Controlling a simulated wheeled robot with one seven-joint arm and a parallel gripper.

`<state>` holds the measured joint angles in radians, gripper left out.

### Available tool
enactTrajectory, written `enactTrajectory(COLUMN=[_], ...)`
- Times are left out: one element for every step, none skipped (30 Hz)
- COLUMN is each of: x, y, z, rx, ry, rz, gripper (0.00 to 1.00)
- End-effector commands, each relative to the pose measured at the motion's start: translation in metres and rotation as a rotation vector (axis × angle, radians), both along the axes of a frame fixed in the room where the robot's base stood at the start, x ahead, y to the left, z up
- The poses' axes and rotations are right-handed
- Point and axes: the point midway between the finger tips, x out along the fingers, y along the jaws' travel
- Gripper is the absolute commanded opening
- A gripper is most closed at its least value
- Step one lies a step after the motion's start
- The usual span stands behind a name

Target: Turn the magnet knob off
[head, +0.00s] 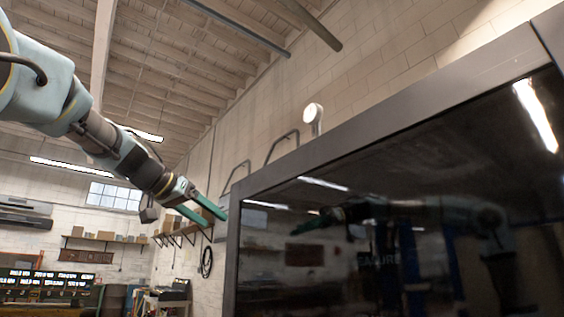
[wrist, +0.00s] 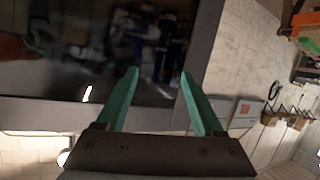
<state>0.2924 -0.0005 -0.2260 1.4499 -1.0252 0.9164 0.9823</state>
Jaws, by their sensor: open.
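My gripper (head: 211,212) is raised at the left end of a large dark glossy panel (head: 390,215) with a grey frame. Its two green fingers are apart with nothing between them; they also show open in the wrist view (wrist: 158,75). In the wrist view the fingers point over the dark panel (wrist: 80,50) and its grey frame edge. I cannot make out a magnet knob in either view.
A round white lamp or dial (head: 313,113) and bent grey rails (head: 283,147) stand above the panel frame. Wall shelves with boxes (head: 105,236) are at the far left. The air left of the panel is free.

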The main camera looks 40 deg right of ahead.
Motion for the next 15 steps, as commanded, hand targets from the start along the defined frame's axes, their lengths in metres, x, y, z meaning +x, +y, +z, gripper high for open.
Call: enactTrajectory(x=[-0.023,-0.036,-0.054,-0.067,-0.079,-0.094,-0.105,-0.113,-0.123,-0.128,-0.132,-0.135,-0.137,-0.137,-0.138], y=[-0.019,-0.028,-0.038,-0.044,-0.050,-0.055,-0.059,-0.061,-0.063,-0.064,-0.065,-0.067,-0.069,-0.071,-0.075], z=[0.041,0.060,0.085,0.103,0.119,0.138,0.150,0.161,0.171,0.177,0.182,0.185,0.187,0.188,0.188], rx=[-0.047,-0.078,-0.119,-0.148,-0.176,-0.210,-0.234,-0.254,-0.276,-0.289,-0.299,-0.306,-0.309,-0.311,-0.311], ry=[-0.063,-0.100,-0.149,-0.184,-0.216,-0.255,-0.279,-0.300,-0.323,-0.337,-0.346,-0.353,-0.357,-0.358,-0.358], rz=[-0.071,-0.109,-0.159,-0.194,-0.225,-0.262,-0.287,-0.307,-0.328,-0.340,-0.349,-0.356,-0.360,-0.361,-0.361], gripper=[0.69,0.69,0.69,0.69,0.69,0.69,0.69,0.69,0.69,0.69,0.69,0.69,0.69,0.69,0.69])
